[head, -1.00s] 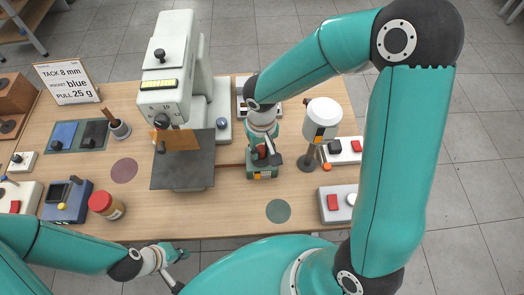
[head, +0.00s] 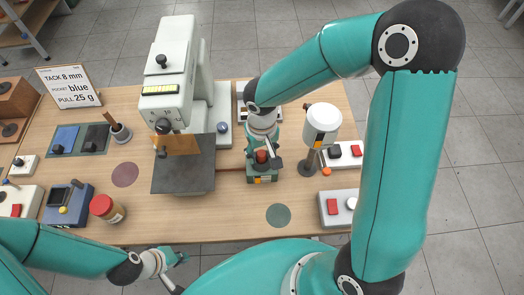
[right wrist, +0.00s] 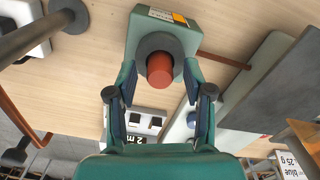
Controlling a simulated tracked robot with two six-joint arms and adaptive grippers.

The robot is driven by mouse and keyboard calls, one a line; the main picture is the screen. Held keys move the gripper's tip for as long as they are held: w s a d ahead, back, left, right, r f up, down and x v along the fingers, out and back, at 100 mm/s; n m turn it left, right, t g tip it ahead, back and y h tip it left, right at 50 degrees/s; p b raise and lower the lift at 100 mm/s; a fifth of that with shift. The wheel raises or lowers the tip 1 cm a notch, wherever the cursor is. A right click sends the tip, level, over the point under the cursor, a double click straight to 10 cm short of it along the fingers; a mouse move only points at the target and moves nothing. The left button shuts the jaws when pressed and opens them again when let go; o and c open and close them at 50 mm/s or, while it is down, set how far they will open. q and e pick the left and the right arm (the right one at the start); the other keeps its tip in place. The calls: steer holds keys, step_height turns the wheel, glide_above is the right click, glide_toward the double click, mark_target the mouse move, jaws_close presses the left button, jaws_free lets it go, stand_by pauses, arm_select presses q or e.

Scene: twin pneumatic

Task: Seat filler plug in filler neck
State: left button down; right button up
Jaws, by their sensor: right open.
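The red-orange plug (head: 262,157) stands in the dark round neck (right wrist: 148,45) on top of the small green unit (head: 262,178). In the right wrist view the plug (right wrist: 160,70) shows its round end, with the dark collar around its base; how deep it sits I cannot tell. My right gripper (right wrist: 160,92) is open, with its fingers on either side of the plug and apart from it. My left gripper (head: 182,270) looks open and empty near the table's front edge, away from the unit.
A white and grey press (head: 165,100) with a dark plate (head: 183,178) stands left of the unit. A white canister on a post (head: 322,120) and switch boxes (head: 336,206) stand to its right. A red-lidded jar (head: 104,207) is at left. The table front near the green disc (head: 278,215) is clear.

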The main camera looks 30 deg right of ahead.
mark_target(262, 154)
step_height(262, 154, up, 9)
steer(key=p, duration=0.5)
steer(key=shift+p, duration=0.35)
steer(key=shift+r+b, duration=0.3)
steer(key=shift+r, duration=0.9)
steer(key=shift+s, duration=0.1)
